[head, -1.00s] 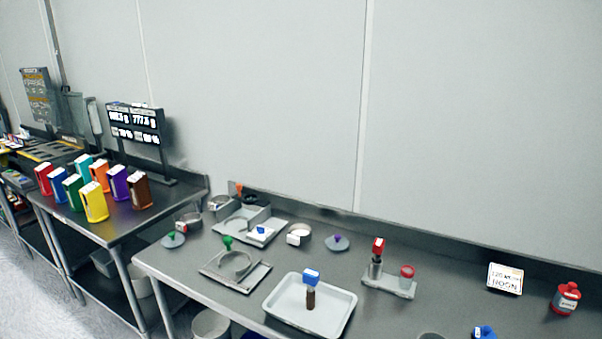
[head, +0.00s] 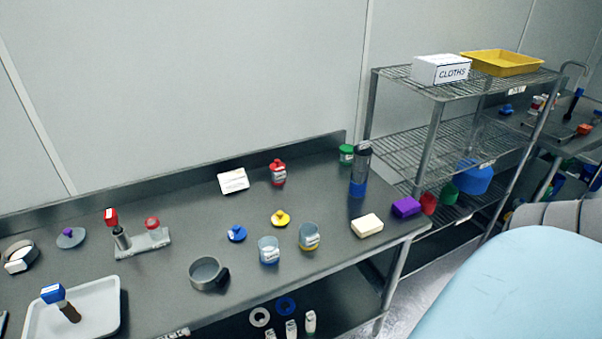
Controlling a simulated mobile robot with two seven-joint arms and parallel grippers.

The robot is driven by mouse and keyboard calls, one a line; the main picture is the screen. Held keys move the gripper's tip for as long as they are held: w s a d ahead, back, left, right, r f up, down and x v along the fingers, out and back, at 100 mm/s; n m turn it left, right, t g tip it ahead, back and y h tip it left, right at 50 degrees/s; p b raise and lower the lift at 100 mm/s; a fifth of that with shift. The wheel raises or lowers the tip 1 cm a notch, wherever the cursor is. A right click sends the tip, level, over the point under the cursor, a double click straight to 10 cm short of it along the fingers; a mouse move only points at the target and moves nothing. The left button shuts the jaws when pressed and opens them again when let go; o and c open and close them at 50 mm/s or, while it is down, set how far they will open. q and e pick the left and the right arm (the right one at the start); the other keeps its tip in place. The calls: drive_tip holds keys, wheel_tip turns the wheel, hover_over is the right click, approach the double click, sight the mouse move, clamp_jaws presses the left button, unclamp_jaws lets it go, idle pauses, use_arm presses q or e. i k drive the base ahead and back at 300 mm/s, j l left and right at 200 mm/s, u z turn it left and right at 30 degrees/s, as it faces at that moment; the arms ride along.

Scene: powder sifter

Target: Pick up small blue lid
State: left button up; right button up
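A small blue lid (head: 236,233) with a raised knob lies flat on the steel table in the head view, left of the table's middle front. A yellow lid (head: 280,218) of like shape lies to its right. A clear cup with a blue base (head: 269,250) stands in front and to the right of the blue lid. A similar cup with a yellow base (head: 309,236) stands beside it. Neither of my grippers is in view.
A steel pot (head: 207,274) stands left of the cups. A white tray (head: 104,292) with a blue-topped tool is at the far left. A red jar (head: 278,172) and white card (head: 233,181) stand behind. A beige block (head: 367,226) and purple block (head: 406,207) lie near the right edge. Wire shelving (head: 437,135) stands beyond.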

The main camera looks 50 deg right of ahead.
sight(237, 232)
drive_tip(key=z, duration=1.15)
